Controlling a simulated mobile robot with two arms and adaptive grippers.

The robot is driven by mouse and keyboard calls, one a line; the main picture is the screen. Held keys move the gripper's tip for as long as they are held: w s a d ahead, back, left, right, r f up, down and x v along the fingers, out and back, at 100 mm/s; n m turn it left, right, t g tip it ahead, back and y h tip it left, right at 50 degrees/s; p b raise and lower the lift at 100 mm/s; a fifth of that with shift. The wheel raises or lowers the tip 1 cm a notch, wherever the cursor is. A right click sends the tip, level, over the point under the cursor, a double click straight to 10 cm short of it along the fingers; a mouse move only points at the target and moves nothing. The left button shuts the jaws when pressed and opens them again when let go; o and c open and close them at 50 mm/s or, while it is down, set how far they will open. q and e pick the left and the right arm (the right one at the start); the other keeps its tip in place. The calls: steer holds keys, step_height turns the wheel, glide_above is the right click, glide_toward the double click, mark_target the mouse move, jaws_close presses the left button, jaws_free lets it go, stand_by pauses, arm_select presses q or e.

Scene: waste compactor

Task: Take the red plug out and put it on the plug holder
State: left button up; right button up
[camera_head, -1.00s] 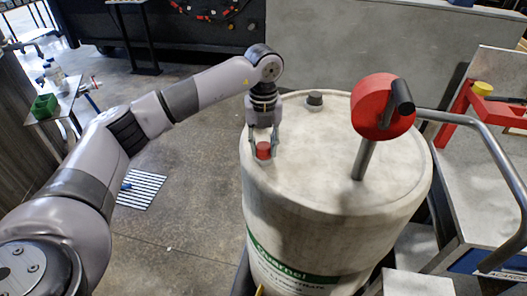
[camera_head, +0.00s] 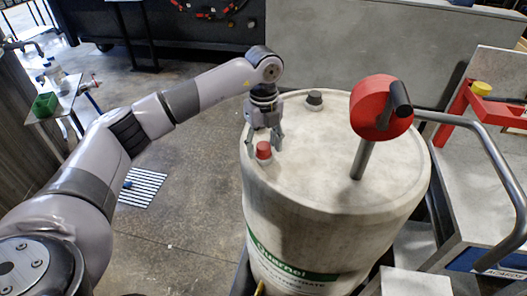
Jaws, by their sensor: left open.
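The red plug (camera_head: 264,149) stands upright on the top of the large pale drum (camera_head: 325,165), near its left rim. My left gripper (camera_head: 265,138) is open and points down just behind and above the plug. Its fingers are spread, and the plug shows free in front of them. I cannot tell whether a finger touches it. No thing in view is clearly the plug holder. My right gripper is not in view.
A dark plug (camera_head: 314,98) stands at the drum's back. A red wheel (camera_head: 377,108) on a grey post rises from the drum's right side. A grey handrail (camera_head: 480,135) curves past it. A red frame (camera_head: 497,112) with a yellow part (camera_head: 480,89) stands at right.

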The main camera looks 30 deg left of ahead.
arm_select(q)
steer(key=shift+c, duration=0.4)
steer(key=m+b, duration=0.1)
steer(key=m, duration=0.3)
steer(key=shift+a, duration=0.1)
steer(key=m, duration=0.5)
steer(key=shift+m+b, duration=0.4)
steer(key=m, duration=0.4)
steer(key=shift+m+b, duration=0.3)
steer(key=shift+b, duration=0.05)
steer(key=m, duration=0.6)
steer(key=shift+b, duration=0.4)
steer(key=shift+c, duration=0.2)
jaws_close()
steer(key=n, duration=0.4)
steer(key=shift+n+p, duration=0.3)
steer(key=shift+n, duration=0.1)
